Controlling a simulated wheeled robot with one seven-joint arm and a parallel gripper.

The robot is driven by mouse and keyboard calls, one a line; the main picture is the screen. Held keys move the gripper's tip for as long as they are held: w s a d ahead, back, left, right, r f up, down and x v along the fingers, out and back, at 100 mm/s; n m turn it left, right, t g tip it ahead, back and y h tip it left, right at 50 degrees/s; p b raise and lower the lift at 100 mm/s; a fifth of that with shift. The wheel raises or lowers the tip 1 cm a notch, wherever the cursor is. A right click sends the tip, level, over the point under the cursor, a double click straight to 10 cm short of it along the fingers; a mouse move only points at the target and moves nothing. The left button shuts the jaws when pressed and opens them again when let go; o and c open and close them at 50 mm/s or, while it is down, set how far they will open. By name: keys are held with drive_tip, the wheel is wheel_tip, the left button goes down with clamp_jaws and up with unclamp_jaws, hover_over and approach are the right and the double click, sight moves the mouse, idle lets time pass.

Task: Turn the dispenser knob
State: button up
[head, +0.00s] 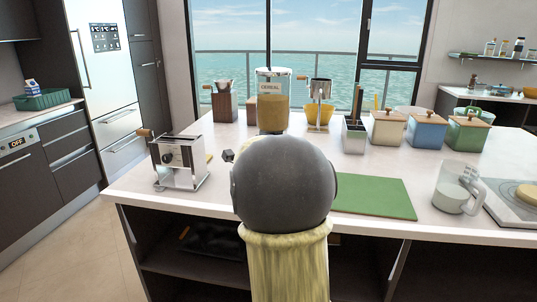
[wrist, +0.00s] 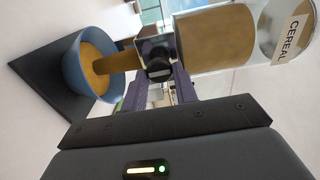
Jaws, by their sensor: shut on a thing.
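The cereal dispenser (head: 273,102) stands on the counter in the head view, a clear container of tan cereal with a CEREAL label. Its lower part is hidden there behind a dark round part of my own body. In the wrist view the picture is turned sideways, and the dispenser (wrist: 215,42) lies across the top. Its dark knob (wrist: 159,70) sits between the purple fingers of my gripper (wrist: 160,80), which is shut on it. A tan column of cereal (wrist: 113,64) runs from the outlet into a blue bowl (wrist: 77,50). My gripper is hidden in the head view.
The bowl sits on a dark base (wrist: 45,80). A green board (head: 375,197), glass pitcher (head: 455,187) and several lidded canisters (head: 427,132) are to the right.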

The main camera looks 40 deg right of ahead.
drive_tip(key=shift+f, duration=0.1)
idle(0.3)
drive_tip(key=o, duration=0.9)
drive_tip(key=shift+o, duration=0.2)
drive_tip(key=v, duration=1.7)
drive_tip(key=shift+s, duration=0.2)
drive_tip(key=shift+a, duration=0.15)
